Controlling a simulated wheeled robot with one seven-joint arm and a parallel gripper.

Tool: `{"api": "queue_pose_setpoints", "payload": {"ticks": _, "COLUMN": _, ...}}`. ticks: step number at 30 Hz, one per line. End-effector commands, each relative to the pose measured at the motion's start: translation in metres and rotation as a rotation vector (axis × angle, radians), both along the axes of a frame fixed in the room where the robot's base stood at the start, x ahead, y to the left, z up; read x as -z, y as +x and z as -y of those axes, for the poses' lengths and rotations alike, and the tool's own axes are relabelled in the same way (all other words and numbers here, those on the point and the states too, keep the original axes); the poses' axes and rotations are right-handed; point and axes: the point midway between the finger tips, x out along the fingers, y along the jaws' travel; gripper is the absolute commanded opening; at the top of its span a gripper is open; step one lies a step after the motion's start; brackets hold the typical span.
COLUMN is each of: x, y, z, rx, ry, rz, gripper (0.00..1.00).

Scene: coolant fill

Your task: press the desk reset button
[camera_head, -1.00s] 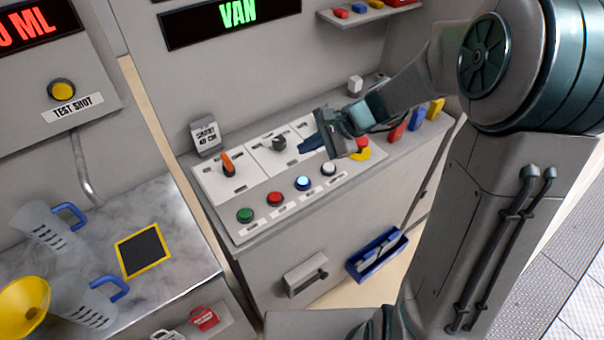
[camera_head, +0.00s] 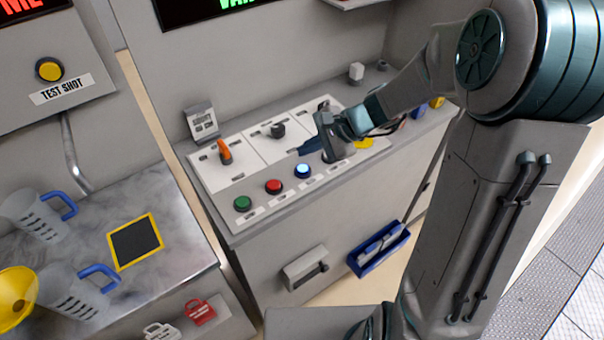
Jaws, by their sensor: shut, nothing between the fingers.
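The sloped desk panel (camera_head: 255,193) carries a row of round buttons: a green button (camera_head: 243,203), a red button (camera_head: 273,186) and a lit blue button (camera_head: 303,170). Their small labels are too small to read, so I cannot tell which one is reset.
An orange switch (camera_head: 225,152) and a black knob (camera_head: 278,130) stand on the panel behind the buttons. A blue tray (camera_head: 379,250) is below the desk front. Jugs stand on the left counter (camera_head: 187,235).

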Motion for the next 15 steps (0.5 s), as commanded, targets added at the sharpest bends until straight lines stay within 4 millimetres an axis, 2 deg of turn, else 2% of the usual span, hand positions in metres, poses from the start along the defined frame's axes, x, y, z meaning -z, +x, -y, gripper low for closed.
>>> {"api": "queue_pose_setpoints", "payload": {"ticks": 1, "x": 0.014, "y": 0.0, "z": 0.0, "rx": 0.0, "ry": 0.001, "rz": -0.001, "gripper": 0.0}}
{"api": "queue_pose_setpoints", "payload": {"ticks": 6, "x": 0.029, "y": 0.0, "z": 0.0, "rx": 0.0, "ry": 0.0, "rz": 0.001, "gripper": 0.0}}
{"api": "queue_pose_setpoints", "payload": {"ticks": 15, "x": 0.032, "y": 0.0, "z": 0.0, "rx": -0.001, "ry": 0.0, "rz": 0.001, "gripper": 0.0}}
